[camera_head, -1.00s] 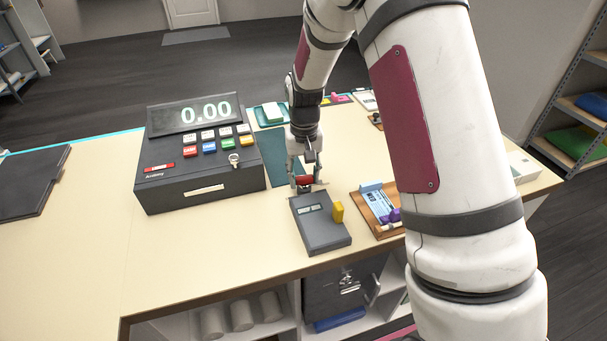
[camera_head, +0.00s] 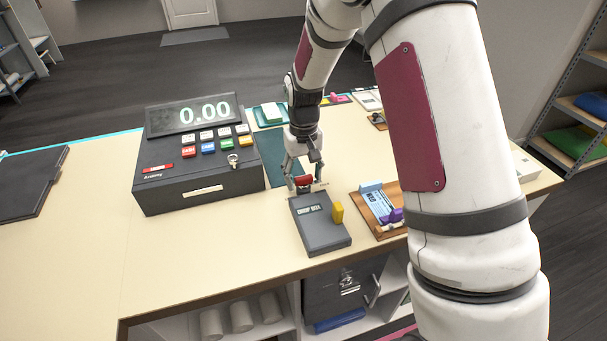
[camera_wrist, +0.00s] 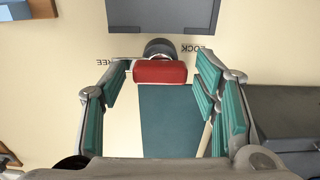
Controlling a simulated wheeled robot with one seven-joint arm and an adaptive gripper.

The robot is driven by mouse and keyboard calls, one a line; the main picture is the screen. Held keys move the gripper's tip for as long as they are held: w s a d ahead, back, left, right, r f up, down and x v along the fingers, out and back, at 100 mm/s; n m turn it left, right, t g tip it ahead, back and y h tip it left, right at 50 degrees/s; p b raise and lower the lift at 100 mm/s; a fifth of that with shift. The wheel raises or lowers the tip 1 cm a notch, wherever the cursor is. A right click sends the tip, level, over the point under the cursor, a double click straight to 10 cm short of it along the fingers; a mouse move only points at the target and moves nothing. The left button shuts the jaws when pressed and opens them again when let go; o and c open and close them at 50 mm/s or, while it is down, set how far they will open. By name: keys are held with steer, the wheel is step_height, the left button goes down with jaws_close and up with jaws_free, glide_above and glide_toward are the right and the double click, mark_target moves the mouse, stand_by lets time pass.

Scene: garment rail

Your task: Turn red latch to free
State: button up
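The red latch (camera_wrist: 160,72) is a red bar on a dark round base, between the printed words FREE and LOCK in the wrist view. Its bar lies crosswise there, between the two words. In the head view the red latch (camera_head: 303,181) is just behind the grey drop box (camera_head: 320,224). My gripper (camera_wrist: 162,88) is open around the latch, one finger on each side, with gaps visible between the pads and the bar. In the head view my gripper (camera_head: 302,182) points down at the latch.
A black cash register (camera_head: 200,175) stands to the left of my gripper. A yellow tab (camera_head: 338,212) stands on the drop box's right side. A wooden tray (camera_head: 383,231) with a blue card lies farther right. A teal mat (camera_head: 279,155) lies behind the latch.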

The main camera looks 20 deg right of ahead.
mark_target(303, 177)
steer(key=shift+r, duration=0.1)
step_height(303, 177, up, 12)
stand_by(0.7)
steer(key=s+r+t, duration=0.3)
steer(key=s+r, duration=1)
steer(key=s+r+t, duration=0.1)
steer(key=s+t, duration=0.1)
steer(key=s, duration=1.3)
steer(key=shift+s+r+t, duration=0.3)
steer(key=shift+r, duration=0.05)
